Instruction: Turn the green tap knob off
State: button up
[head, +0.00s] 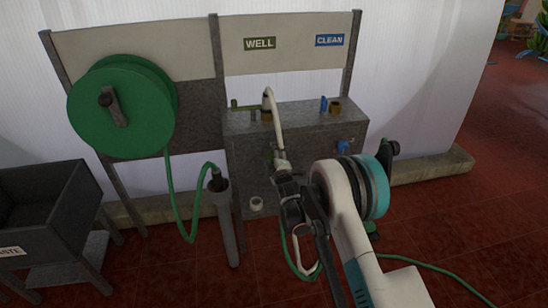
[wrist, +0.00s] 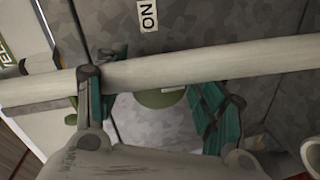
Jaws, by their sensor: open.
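The green knob (wrist: 162,97) shows in the wrist view as a round green disc with a pale bar on it, on the grey face of the tap box (head: 240,150). In the head view my arm hides the knob. My gripper (head: 281,160) is at the front of the box, below the green WELL sign (head: 259,43). In the wrist view my gripper (wrist: 152,105) has its teal fingers apart, with the knob appearing between them. I cannot tell whether they touch it. A pale hose (wrist: 200,65) crosses the view and covers the knob's upper edge.
A blue knob (head: 343,146) is on the right of the box, under the blue CLEAN sign (head: 329,40). A green hose reel (head: 122,105) hangs at left. A grey bin (head: 45,210) stands at far left. Green hose (head: 425,267) lies on the red floor.

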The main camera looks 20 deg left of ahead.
jog(key=v, duration=1.1)
jog(key=shift+s+d, duration=0.25)
jog(key=shift+s, duration=0.05)
jog(key=w+d+r+m+h, duration=0.25)
jog(key=d+r, duration=0.35)
jog(key=r, duration=0.4)
jog(key=s+d+r+m+g+h+p, duration=0.15)
jog(key=d+r+m, duration=0.25)
jog(key=d+r, duration=0.6)
jog(key=s+d+r+m+t+h+p, duration=0.1)
jog(key=s+d+r+m, duration=0.3)
jog(key=d+r, duration=0.65)
jog(key=s+d+f+m+g+h, duration=0.1)
jog(key=s+d+f+m+g, duration=0.1)
jog(key=s+d, duration=0.4)
jog(key=s+d+f+m+g+h+b, duration=0.1)
jog(key=s+d+m, duration=0.3)
jog(key=s, duration=1.2)
jog(key=s+d+f+m+g+h+b, duration=0.1)
jog(key=s+d+f+m+g, duration=0.2)
jog(key=s+d, duration=0.5)
jog(key=s+m, duration=0.1)
jog(key=s, duration=0.2)
jog(key=shift+s, duration=0.1)
